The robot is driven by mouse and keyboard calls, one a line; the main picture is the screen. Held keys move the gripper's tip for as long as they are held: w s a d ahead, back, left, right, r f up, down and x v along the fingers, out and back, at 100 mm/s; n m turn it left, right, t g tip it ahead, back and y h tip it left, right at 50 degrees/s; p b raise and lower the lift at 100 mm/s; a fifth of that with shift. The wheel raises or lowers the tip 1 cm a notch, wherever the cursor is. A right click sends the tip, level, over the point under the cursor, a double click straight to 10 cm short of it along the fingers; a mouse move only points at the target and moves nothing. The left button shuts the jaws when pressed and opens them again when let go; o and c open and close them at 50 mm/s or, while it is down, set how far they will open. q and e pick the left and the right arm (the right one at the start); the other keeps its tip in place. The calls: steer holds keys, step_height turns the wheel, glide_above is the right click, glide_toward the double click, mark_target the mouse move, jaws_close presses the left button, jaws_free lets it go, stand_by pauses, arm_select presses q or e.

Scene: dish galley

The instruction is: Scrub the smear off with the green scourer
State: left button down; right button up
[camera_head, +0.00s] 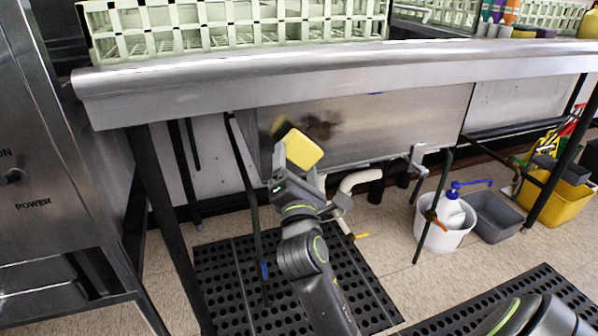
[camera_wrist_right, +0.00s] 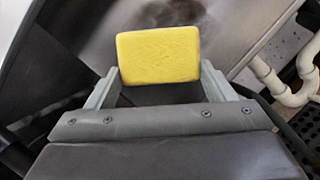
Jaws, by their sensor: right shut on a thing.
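My right gripper (camera_head: 299,166) is shut on a yellow sponge-like pad (camera_head: 301,149), held up in front of the steel sink side below the counter. In the right wrist view the pad (camera_wrist_right: 158,56) sits between both fingers, its yellow face toward the camera. No green shows on it; its far face is hidden. A dark brown smear (camera_head: 320,129) is on the steel sink side (camera_head: 410,120), just behind and right of the pad. It shows as a dark patch (camera_wrist_right: 180,14) beyond the pad in the wrist view. I cannot tell whether the pad touches the steel. My left gripper is not in view.
The steel counter edge (camera_head: 330,68) overhangs above, with a dish rack (camera_head: 230,30) on it. White drain pipes (camera_head: 358,180), a white bucket (camera_head: 443,225) and a grey tub (camera_head: 492,220) are to the right. Table legs stand either side; a black mat (camera_head: 225,262) covers the floor.

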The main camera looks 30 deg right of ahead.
steer(key=shift+w+d, duration=0.25)
steer(key=shift+w, duration=0.7)
stand_by(0.6)
